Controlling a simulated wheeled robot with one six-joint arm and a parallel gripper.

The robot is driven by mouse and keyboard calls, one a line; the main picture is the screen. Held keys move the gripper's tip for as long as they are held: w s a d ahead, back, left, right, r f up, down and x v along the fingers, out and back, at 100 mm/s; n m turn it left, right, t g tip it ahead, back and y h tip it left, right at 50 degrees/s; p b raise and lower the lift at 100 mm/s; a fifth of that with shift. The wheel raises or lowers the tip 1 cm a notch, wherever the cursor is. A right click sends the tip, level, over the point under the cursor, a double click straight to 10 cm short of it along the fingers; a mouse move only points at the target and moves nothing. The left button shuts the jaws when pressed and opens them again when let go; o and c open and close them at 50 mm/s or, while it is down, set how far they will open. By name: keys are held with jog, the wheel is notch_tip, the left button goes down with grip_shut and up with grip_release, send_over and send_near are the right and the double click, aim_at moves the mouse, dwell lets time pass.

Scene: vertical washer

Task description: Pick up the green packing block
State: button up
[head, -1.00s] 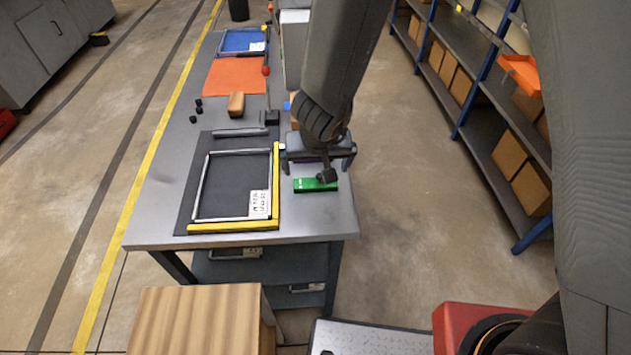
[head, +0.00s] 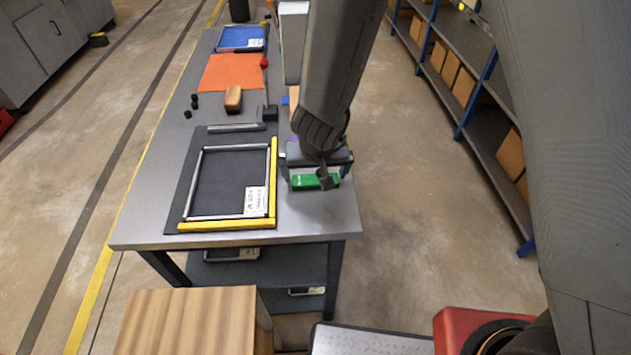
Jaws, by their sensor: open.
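The green packing block (head: 303,182) lies flat near the front right corner of the grey table (head: 200,240). My gripper (head: 316,180) is open and points down right at the block. A dark part of the gripper covers the block's right portion in the head view. The view does not show clearly whether the fingers touch the block.
To the left lie a dark mat (head: 183,180) and a frame with a yellow edge (head: 230,225). Farther back are a brown block (head: 233,98), an orange sheet (head: 231,72) and a blue tray (head: 240,40). A wooden box (head: 190,325) stands in front; shelving (head: 475,110) stands right.

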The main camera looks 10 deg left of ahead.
jog(key=c, duration=0.8)
jog(key=shift+r, duration=0.1)
